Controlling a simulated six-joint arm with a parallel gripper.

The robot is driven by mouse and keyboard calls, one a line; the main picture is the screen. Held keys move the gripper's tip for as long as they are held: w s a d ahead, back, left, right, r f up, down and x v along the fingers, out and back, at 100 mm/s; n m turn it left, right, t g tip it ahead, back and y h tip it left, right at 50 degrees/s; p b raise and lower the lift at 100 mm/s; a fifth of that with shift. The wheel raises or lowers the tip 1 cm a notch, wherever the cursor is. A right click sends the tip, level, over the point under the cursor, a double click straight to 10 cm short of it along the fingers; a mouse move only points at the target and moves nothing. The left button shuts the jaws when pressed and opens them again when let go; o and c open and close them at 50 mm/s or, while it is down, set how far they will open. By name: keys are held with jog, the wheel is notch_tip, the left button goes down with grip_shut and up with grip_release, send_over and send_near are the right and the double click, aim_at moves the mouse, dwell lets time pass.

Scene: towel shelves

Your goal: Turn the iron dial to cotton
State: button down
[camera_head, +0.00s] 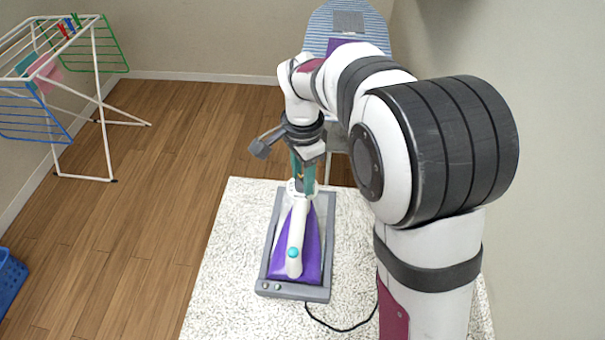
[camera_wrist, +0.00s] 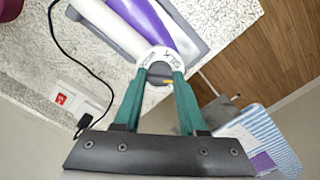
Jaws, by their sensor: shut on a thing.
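The iron (camera_head: 312,245), purple and white, lies on a grey tray-like stand (camera_head: 322,292) on the white speckled counter. Its white handle has a turquoise button near the front end. The dial (camera_wrist: 158,60) is at the other end of the iron, a white ring with dark lettering around a grey middle. One word on the ring looks like "SILK"; the rest and the pointer's setting are too small to tell. My gripper (camera_head: 302,186) points down at this end. In the wrist view, its teal fingers (camera_wrist: 159,76) are shut on the dial, one on each side.
A black cord (camera_head: 338,328) runs from the stand to a plug (camera_wrist: 84,121) beside a red switch (camera_wrist: 61,98). A striped ironing board (camera_head: 318,28) stands behind my arm. A drying rack (camera_head: 97,85) and blue basket (camera_head: 10,283) stand left. The counter left of the stand is clear.

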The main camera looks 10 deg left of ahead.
jog(key=n, duration=0.5)
jog(key=shift+n, duration=0.3)
jog(key=n, duration=1.1)
jog(key=shift+n, duration=0.4)
jog(key=n, duration=1.1)
jog(key=shift+n, duration=0.3)
jog(key=n, duration=0.5)
jog(key=shift+n, duration=0.3)
jog(key=n, duration=1)
